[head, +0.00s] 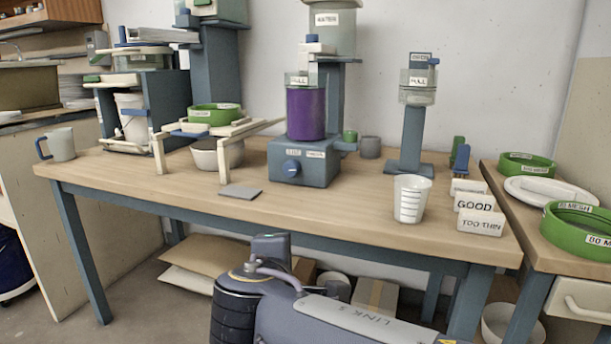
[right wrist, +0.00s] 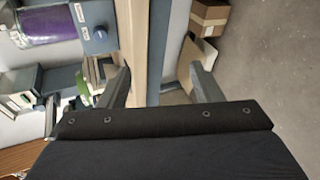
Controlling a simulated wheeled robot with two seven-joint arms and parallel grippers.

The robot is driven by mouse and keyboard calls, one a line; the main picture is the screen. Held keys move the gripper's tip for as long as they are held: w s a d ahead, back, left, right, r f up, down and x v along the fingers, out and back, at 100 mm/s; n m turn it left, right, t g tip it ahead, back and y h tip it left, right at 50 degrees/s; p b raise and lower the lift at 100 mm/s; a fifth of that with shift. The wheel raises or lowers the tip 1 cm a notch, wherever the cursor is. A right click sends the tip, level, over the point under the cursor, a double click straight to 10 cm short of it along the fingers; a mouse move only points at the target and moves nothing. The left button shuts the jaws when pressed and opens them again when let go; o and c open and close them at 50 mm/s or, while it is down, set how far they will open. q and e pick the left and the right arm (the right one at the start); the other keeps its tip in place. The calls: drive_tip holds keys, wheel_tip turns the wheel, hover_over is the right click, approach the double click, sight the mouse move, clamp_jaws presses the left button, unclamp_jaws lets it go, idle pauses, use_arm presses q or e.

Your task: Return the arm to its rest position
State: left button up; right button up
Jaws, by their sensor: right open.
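My right arm (head: 345,318) crosses the bottom of the head view, in front of and below the table's front edge. My right gripper (right wrist: 160,70) shows in the right wrist view with its two fingers wide apart and nothing between them. Beyond the fingers are the table edge and the floor. My left gripper is not in view.
The wooden table (head: 330,205) holds a purple container (head: 306,113) on a blue base, a white measuring cup (head: 411,198) and a blue-handled mug (head: 60,145). Green sieves (head: 575,225) lie on the right table. Cardboard boxes (head: 375,297) stand underneath.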

drive_tip(key=s+d+f+m+g, duration=0.2)
drive_tip(key=d+f+m, duration=0.15)
drive_tip(key=d, duration=0.35)
drive_tip(key=s+d+f+m+g+y, duration=0.1)
drive_tip(key=s+d+f+m+g, duration=0.2)
drive_tip(key=d, duration=0.4)
drive_tip(key=s+d+f+m+g, duration=0.2)
drive_tip(key=d+f, duration=0.3)
drive_tip(key=d, duration=0.3)
drive_tip(key=s+d+f+m+y, duration=0.1)
drive_tip(key=s+f+m+y, duration=0.1)
drive_tip(key=s+f+m, duration=0.45)
drive_tip(key=s+d+f+m+y, duration=0.15)
drive_tip(key=s+m, duration=0.25)
drive_tip(key=s, duration=0.5)
wheel_tip(320, 180, up, 39)
drive_tip(key=p, duration=3.8)
drive_tip(key=shift+s+g+p, duration=0.2)
drive_tip(key=shift+g+p, duration=0.1)
drive_tip(key=shift+p, duration=0.05)
